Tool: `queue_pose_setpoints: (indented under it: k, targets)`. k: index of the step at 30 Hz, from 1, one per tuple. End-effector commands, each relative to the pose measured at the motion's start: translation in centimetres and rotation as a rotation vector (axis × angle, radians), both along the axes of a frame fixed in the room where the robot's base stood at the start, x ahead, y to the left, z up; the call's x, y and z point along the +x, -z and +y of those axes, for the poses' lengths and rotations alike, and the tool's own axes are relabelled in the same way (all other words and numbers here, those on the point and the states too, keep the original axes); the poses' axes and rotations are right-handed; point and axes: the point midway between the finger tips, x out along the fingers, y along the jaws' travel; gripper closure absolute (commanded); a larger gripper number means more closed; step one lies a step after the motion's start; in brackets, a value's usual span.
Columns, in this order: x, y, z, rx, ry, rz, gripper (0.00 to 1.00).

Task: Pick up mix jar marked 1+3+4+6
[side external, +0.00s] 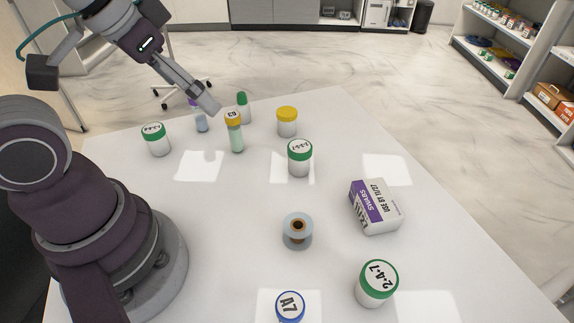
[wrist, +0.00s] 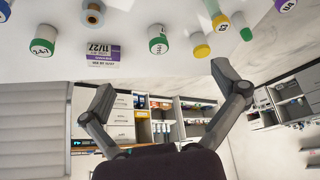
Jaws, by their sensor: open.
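I cannot surely read a 1+3+4+6 label. In the side view, one white jar with a green lid (side external: 156,140) stands at the table's far left, and another green-lidded jar (side external: 300,158) stands mid-table. Their lid markings are too small to read surely. A third green-lidded jar (side external: 376,284), at the front, reads 2-4-7. My gripper (side external: 211,107) is above the table's far side, near the yellow-capped tube. The wrist view shows its fingers (wrist: 163,78) apart and empty, with a green-lidded jar (wrist: 158,40) beyond them.
A yellow-capped tube (side external: 234,134), green-capped tube (side external: 243,108), purple-capped vial (side external: 201,121) and yellow-lidded jar (side external: 287,122) stand at the back. A swabs box (side external: 377,207), spool (side external: 298,232) and blue-lidded A7 container (side external: 290,307) are nearer. Bare table lies between them.

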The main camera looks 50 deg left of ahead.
Motion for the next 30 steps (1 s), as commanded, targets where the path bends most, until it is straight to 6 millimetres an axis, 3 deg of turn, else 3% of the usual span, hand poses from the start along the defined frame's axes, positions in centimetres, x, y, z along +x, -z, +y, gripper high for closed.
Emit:
queue_pose_setpoints:
  k: [3, 14, 17, 21, 24, 27, 30]
  targets:
    - [0.0, 0.0, 0.0, 0.000, 0.000, 0.000, 0.23]
    - [0.5, 0.0, 0.8, -0.013, -0.064, 0.026, 0.23]
    - [2.0, 0.3, 3.8, -0.058, -0.269, 0.106, 0.23]
    - [3.5, 2.3, 11.1, -0.155, -0.676, 0.240, 0.23]
    - [2.6, 4.8, 16.3, -0.224, -0.937, 0.319, 0.23]
    - [0.9, 7.2, 20.1, -0.278, -1.132, 0.375, 0.23]
    - [-0.4, 8.8, 22.1, -0.310, -1.243, 0.407, 0.23]
